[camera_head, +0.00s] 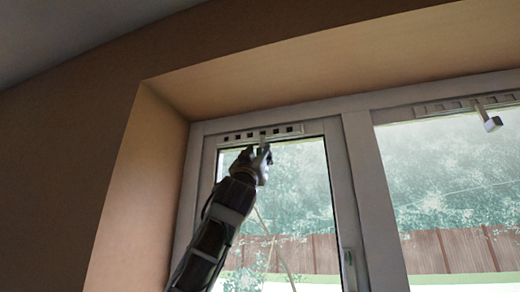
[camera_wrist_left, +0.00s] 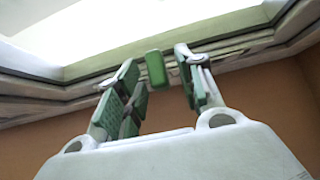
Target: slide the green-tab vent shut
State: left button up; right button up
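The green tab (camera_wrist_left: 156,70) shows in the left wrist view, hanging at the window frame between my left gripper's two fingers. In the head view its vent (camera_head: 250,135) is a pale strip across the top of the left window, with several dark slots showing. My left gripper (camera_head: 261,152) is raised just below this strip and hides most of the tab there. In the left wrist view the left gripper (camera_wrist_left: 158,72) is open, with a gap to the tab on each side. My right gripper is not in view.
A second vent (camera_head: 455,106) with a pale grey tab (camera_head: 491,123) tops the right window. A post (camera_head: 368,190) separates the panes. The left window's handle (camera_head: 348,268) is low on its right side. The brown reveal wall (camera_head: 140,190) stands left of my arm.

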pick_arm(q)
jog(key=shift+w+d+r, duration=0.15)
jog(key=shift+w+r, duration=0.3)
jog(key=shift+r, duration=0.05)
grip_shut()
